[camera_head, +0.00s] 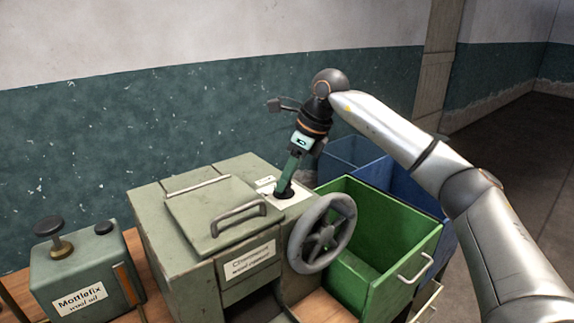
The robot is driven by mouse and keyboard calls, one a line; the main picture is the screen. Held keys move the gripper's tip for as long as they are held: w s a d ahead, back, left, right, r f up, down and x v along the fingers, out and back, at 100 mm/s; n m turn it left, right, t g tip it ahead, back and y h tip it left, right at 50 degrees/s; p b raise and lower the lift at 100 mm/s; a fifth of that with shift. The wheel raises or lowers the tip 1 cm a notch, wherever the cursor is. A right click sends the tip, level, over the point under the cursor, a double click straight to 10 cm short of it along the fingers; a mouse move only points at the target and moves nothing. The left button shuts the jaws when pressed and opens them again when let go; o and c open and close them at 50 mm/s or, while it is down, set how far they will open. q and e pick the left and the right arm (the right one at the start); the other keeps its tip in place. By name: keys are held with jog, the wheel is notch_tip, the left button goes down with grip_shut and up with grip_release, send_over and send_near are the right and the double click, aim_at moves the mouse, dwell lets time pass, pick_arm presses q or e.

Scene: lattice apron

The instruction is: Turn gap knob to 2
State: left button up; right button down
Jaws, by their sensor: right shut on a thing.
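The gap knob (284,193) is a small dark knob on a white plate on top of the grey-green machine (158,214), towards its right back. My right gripper (286,184) comes down on it from above, tilted, and is shut on it. The fingers hide most of the knob, and its pointer and the numbers on the plate cannot be read. My left gripper is not in view.
A lid with a handle (238,217) lies to the left. A green bin (392,231) and a blue bin (375,171) stand right. A small Mottlefix box (80,268) sits left.

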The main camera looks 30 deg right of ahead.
jog(key=shift+w+r+n+p, duration=0.15)
jog(key=shift+n+p, duration=0.15)
jog(key=shift+n, duration=0.4)
jog(key=shift+n+y, duration=0.4)
jog(key=shift+n, duration=0.2)
jog(key=shift+d+g, duration=0.1)
jog(key=shift+g, duration=0.2)
jog(key=shift+c, duration=2.3)
grip_release()
jog(key=v, duration=1.2)
jog(key=shift+r, duration=0.15)
